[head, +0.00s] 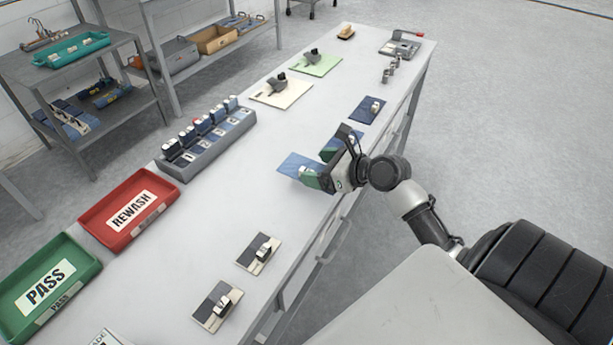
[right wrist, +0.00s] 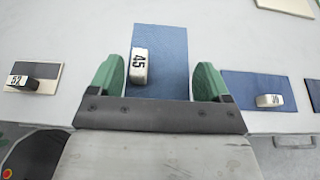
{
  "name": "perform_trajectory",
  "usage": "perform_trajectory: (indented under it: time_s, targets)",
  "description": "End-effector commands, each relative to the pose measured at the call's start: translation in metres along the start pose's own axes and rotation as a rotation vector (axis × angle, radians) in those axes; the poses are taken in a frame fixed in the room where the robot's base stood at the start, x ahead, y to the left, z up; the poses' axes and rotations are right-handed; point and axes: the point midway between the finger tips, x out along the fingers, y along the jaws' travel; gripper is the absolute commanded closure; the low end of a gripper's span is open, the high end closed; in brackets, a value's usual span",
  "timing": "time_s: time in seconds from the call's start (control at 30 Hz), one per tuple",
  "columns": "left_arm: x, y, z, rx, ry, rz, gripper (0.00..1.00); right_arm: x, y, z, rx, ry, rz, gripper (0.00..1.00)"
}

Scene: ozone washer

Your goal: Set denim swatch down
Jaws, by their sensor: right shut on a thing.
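A blue denim swatch (head: 292,163) with a white block marked 45 is at my right gripper (head: 325,160), over the table's right side. In the right wrist view the swatch (right wrist: 170,50) lies beyond and between the green fingertips (right wrist: 160,80), its block (right wrist: 138,66) close to the left finger. My right gripper is shut on the swatch; its fingers hide part of it in the head view. Whether the swatch touches the tabletop cannot be told. My left gripper is not in view.
A darker swatch (head: 366,112) marked 36 lies farther along the white table (head: 215,190). Two-tone cards (head: 253,262) lie nearer. A grey rack (head: 215,150), red REWASH tray (head: 103,232) and green PASS tray (head: 20,270) line the left edge. Pale and green mats (head: 325,64) are beyond.

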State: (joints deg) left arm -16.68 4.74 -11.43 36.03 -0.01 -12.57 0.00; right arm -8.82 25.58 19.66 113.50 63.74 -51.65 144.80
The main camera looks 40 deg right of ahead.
Motion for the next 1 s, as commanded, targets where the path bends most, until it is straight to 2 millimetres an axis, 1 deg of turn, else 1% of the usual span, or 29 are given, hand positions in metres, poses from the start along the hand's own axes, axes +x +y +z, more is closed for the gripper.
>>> perform_trajectory:
  time_s: [0.03, 0.1, 0.2, 0.27, 0.37, 0.5, 0.6, 0.93, 0.97, 1.0]
  targets:
    - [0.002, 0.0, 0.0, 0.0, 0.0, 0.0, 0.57, 0.011, 0.002, -0.001, -0.001, -0.002, 0.001, 0.45]
    - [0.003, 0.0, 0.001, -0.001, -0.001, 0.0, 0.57, 0.023, 0.003, -0.003, 0.0, -0.002, 0.001, 0.45]
    - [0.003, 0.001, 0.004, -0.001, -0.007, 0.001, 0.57, 0.033, 0.005, -0.005, 0.0, -0.001, 0.0, 0.45]
    - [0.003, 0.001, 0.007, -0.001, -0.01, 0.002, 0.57, 0.036, 0.005, -0.006, 0.0, 0.0, 0.0, 0.45]
    - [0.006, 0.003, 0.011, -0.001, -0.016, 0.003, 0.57, 0.039, 0.006, -0.013, 0.001, 0.002, 0.0, 0.45]
    - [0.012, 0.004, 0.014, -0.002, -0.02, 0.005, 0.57, 0.047, 0.006, -0.034, 0.002, 0.004, 0.0, 0.45]
    - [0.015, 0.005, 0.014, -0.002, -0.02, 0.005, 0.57, 0.051, 0.006, -0.043, 0.001, 0.003, 0.0, 0.45]
    - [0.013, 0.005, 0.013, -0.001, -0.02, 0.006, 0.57, 0.051, 0.005, -0.044, 0.0, 0.001, -0.001, 0.45]
    - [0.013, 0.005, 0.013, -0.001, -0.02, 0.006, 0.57, 0.052, 0.005, -0.045, -0.001, 0.001, -0.001, 0.18]
    - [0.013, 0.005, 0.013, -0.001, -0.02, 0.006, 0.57, 0.052, 0.005, -0.045, -0.001, 0.001, -0.001, 0.12]
